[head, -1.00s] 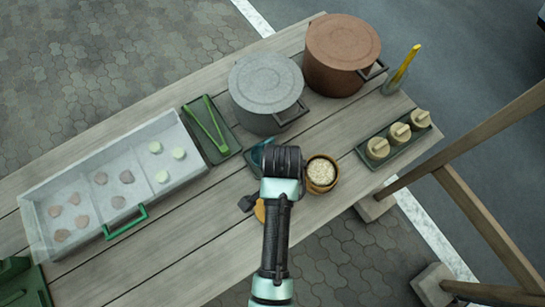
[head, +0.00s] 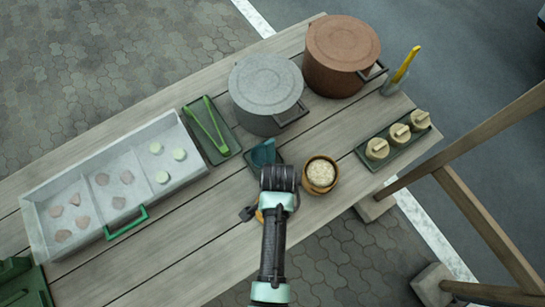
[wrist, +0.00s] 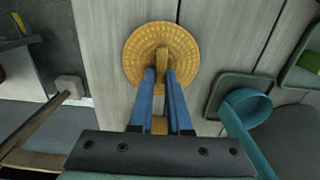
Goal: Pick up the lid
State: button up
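The lid (wrist: 136,52) is a round, woven, yellow-orange disc with a raised bar handle, lying on the planks in the wrist view. In the head view only a sliver of orange shows beside my arm; the rest is hidden. My gripper (wrist: 160,72) has two blue fingers with a gap between them. Their tips are over the near part of the lid, one on each side of the near end of the handle. I cannot tell whether they touch it. A round tan container (head: 332,180) with pale contents stands right of my arm.
A teal ladle (head: 263,153) rests on a small dark tray, also seen in the wrist view (wrist: 234,118). A grey pot (head: 266,85) and a brown pot (head: 342,45) stand behind. Green tongs (head: 208,125) lie on a tray. A divided bin (head: 45,240) is at left, lidded jars (head: 400,132) at right.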

grip_shut()
jog(key=shift+r, duration=0.1)
